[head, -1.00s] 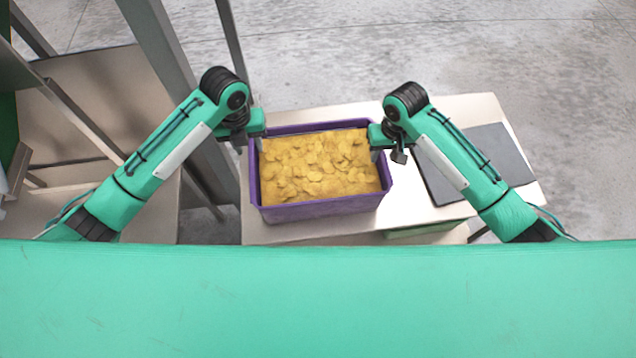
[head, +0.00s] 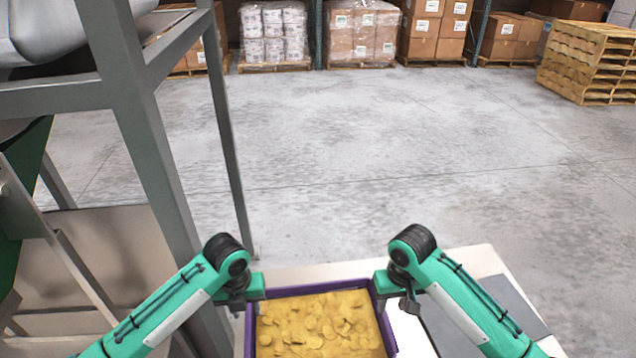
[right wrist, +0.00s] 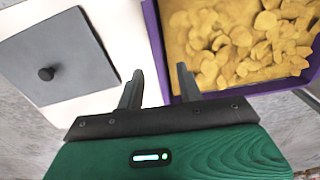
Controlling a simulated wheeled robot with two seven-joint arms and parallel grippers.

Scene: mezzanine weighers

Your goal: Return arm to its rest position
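A purple crate (head: 385,330) filled with yellow chips (head: 318,322) stands on a pale table at the bottom of the head view. My left gripper (head: 250,303) is at the crate's left wall; its fingertips are too hidden to tell how they stand. My right gripper (head: 382,300) is at the crate's right wall. In the right wrist view my right gripper (right wrist: 160,84) has its two fingers apart, one on each side of the purple crate wall (right wrist: 154,45), with a gap showing. The crate's near side is cut off in the head view.
A grey plate with a black knob (right wrist: 62,60) lies on the table (head: 468,262) right of the crate. A grey metal frame (head: 150,140) stands close to my left arm. Open concrete floor (head: 350,150) lies beyond. Pallets of boxes (head: 362,35) stand far back.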

